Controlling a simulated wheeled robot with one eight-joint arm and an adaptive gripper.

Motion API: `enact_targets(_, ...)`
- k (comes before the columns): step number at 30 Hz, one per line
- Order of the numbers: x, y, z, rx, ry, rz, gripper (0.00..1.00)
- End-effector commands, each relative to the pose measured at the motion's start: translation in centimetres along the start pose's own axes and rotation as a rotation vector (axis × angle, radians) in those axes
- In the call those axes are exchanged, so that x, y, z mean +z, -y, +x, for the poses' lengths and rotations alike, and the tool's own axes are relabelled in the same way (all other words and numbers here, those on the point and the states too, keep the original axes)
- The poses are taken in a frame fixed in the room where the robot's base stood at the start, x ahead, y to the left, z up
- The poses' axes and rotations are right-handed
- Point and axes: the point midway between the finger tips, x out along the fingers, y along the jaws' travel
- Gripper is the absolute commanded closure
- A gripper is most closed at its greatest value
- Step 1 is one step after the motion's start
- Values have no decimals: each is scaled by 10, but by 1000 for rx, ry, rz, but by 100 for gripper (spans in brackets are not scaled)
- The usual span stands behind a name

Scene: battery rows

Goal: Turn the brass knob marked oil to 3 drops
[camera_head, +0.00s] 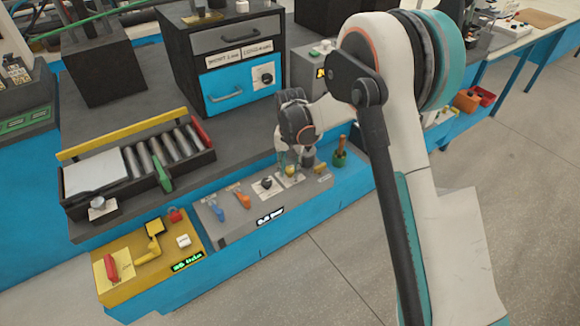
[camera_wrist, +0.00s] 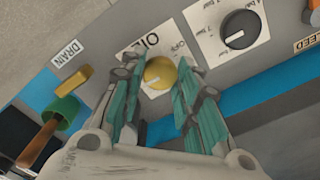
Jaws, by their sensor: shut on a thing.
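The brass knob (camera_wrist: 159,73) sits on a white plate (camera_wrist: 147,47) marked OIL, with an OFF mark near its edge, in the wrist view. A pale line on the knob points toward the lower left of the picture. The other scale marks are hidden or too small to read. My gripper (camera_wrist: 158,84) is shut on the knob, one teal finger on either side. In the head view the knob (camera_head: 290,171) shows small under my gripper (camera_head: 291,165) on the grey control panel (camera_head: 243,229).
A black dial (camera_wrist: 239,29) on its own white plate sits beside the oil plate. On the other side are a DRAIN label (camera_wrist: 66,53), a yellow lever (camera_wrist: 75,78) and a green cup with a brown handle (camera_wrist: 60,110). Blue and orange levers stand further left in the head view.

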Motion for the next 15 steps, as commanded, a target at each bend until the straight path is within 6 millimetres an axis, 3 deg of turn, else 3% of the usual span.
enact_targets(14, 0, 0, 0, -1, -1, 14, 94)
enact_targets(15, 0, 0, 0, -1, -1, 14, 66)
